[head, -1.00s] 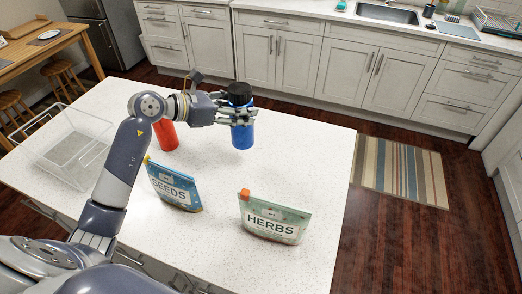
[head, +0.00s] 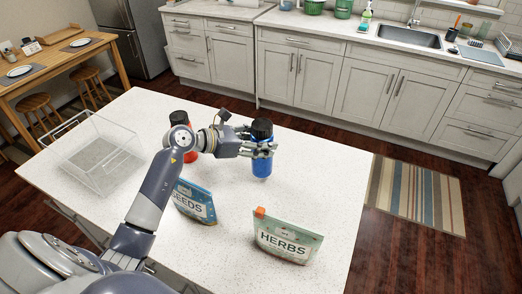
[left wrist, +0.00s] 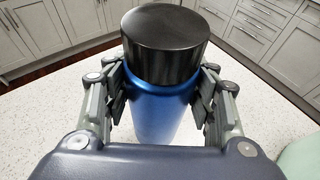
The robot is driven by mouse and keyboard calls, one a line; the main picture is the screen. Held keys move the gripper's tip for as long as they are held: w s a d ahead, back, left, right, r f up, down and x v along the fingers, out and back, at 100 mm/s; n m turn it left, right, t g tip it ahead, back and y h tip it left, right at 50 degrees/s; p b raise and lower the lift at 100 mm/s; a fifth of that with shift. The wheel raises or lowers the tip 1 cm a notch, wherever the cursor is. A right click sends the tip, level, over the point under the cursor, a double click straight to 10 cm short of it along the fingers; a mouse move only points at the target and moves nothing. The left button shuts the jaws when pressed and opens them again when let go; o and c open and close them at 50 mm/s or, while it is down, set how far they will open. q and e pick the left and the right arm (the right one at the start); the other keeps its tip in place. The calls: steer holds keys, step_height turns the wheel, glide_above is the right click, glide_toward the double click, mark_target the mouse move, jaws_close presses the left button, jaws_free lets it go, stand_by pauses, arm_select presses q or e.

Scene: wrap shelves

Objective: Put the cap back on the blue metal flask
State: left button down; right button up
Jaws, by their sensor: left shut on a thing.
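The blue metal flask (head: 262,168) is upright over the far right part of the white counter, with a black cap (head: 261,128) on top. My left gripper (head: 266,150) is shut around the flask's upper body. In the left wrist view, the blue flask (left wrist: 163,112) is between the fingers of the left gripper (left wrist: 162,98), and the black cap (left wrist: 166,48) sits on its top, looking level. I cannot tell whether the flask's base touches the counter. My right gripper is not in view.
A red bottle (head: 192,152) stands behind my left arm. A SEEDS pouch (head: 196,204) and a HERBS pouch (head: 287,238) stand nearer on the counter (head: 325,180). A clear bin (head: 98,160) is at the left. Counter to the flask's right is free.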

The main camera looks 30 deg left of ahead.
arm_select(q)
step_height(320, 180, down, 3)
steer(key=shift+f+p, duration=0.2)
steer(key=shift+p, duration=0.3)
steer(key=shift+f, duration=0.2)
steer(key=shift+f+b, duration=0.15)
steer(key=shift+b, duration=0.15)
steer(key=c, duration=0.7)
jaws_free()
steer(key=shift+r, duration=0.2)
